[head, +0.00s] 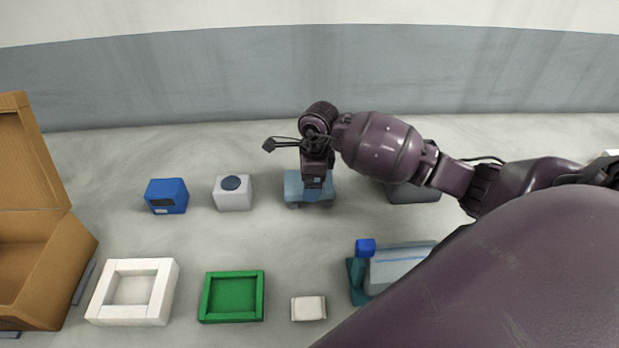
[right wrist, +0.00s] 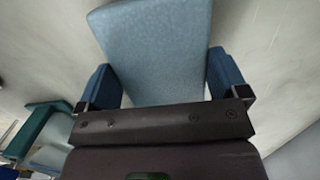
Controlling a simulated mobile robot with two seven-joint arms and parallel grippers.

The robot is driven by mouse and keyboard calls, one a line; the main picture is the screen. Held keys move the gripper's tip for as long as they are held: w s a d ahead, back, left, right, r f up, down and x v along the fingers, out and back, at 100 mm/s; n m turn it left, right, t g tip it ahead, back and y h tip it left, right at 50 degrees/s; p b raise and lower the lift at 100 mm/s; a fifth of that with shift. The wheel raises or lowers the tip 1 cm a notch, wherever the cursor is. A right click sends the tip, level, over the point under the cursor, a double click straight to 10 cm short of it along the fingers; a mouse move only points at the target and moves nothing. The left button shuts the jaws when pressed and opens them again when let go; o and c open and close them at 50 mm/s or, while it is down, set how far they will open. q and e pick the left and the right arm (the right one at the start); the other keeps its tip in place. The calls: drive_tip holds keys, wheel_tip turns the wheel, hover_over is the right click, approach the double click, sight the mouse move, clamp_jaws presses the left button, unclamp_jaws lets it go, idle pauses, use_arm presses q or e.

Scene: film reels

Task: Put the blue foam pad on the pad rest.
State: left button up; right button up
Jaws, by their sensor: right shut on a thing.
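The blue foam pad (head: 294,188) is a light blue flat block below my right gripper (head: 312,185) in the head view. In the right wrist view the pad (right wrist: 160,50) sits between the two dark blue fingers of my right gripper (right wrist: 165,88), which is shut on it. Part of the pad is hidden by the gripper in the head view. I cannot tell whether the pad touches the table. No object is clearly marked as the pad rest. My left gripper is not in view.
A blue box (head: 166,197) and a white box with a round top (head: 233,193) stand left of the pad. In front are a white frame (head: 103,311), green tray (head: 204,310), small white block (head: 308,309) and teal-and-grey fixture (head: 354,285). A cardboard box (head: 60,275) is far left.

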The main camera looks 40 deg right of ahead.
drive_tip(key=shift+f, duration=0.15)
drive_tip(key=o, duration=0.6)
drive_tip(key=shift+c, duration=0.2)
wheel_tip(320, 180, up, 12)
drive_tip(key=d, duration=0.1)
drive_tip(key=shift+s+d, duration=0.15)
drive_tip(key=shift+s, duration=0.2)
